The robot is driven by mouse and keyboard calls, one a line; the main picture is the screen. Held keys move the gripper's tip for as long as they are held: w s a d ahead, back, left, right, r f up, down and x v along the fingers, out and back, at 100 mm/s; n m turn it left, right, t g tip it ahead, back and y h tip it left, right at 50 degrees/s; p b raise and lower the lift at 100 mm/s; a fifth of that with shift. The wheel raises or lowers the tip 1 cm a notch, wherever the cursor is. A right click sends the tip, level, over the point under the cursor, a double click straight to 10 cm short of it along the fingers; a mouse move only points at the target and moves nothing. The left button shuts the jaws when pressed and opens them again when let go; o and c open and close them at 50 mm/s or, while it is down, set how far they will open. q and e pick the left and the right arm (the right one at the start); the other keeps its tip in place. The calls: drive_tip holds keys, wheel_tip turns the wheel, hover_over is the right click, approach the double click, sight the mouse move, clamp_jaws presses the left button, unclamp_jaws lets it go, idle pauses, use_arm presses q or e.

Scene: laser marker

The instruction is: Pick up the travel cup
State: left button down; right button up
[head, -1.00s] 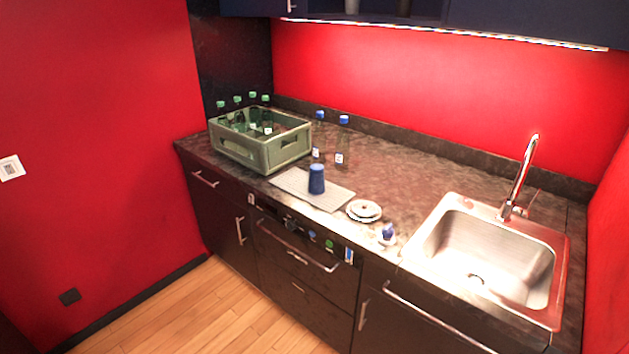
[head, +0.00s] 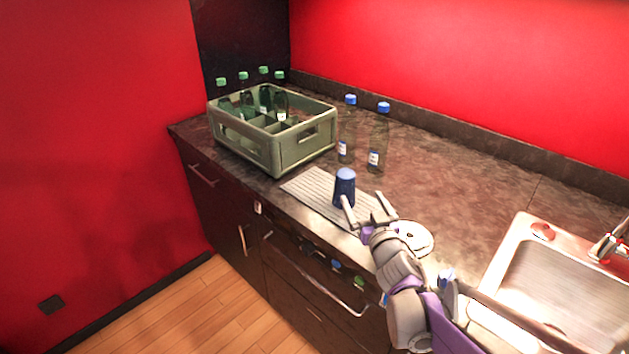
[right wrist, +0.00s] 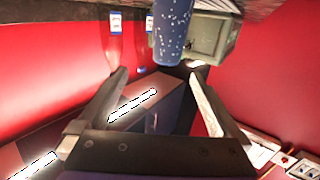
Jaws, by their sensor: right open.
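The blue travel cup (head: 344,188) stands upright on a striped light mat (head: 309,191) on the counter in the head view. In the right wrist view the speckled blue cup (right wrist: 172,32) shows beyond the fingers, near the top middle. My right gripper (head: 364,204) is open, its fingers spread, just to the right and front of the cup. One finger overlaps the cup's lower edge in the head view; I cannot tell if it touches. Nothing is between the fingers. My left gripper is not in view.
A green crate (head: 275,151) with several green-capped bottles stands left of the cup. Two blue-capped bottles (head: 378,140) stand behind it. White plates (head: 412,237) lie partly behind my right gripper. The sink (head: 505,262) is at the right. The counter's back middle is clear.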

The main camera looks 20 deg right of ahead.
sight(349, 180)
drive_tip(key=shift+w+a+r, duration=0.1)
drive_tip(key=shift+w+r, duration=0.05)
drive_tip(key=shift+w, duration=0.5)
drive_tip(key=x, duration=0.4)
drive_tip(key=shift+w, duration=0.3)
drive_tip(key=x, duration=0.5)
drive_tip(key=shift+w+a+r+p, duration=0.15)
drive_tip(key=shift+w+a+p, duration=0.15)
drive_tip(key=shift+w, duration=0.05)
drive_tip(key=shift+c, duration=0.2)
clamp_jaws()
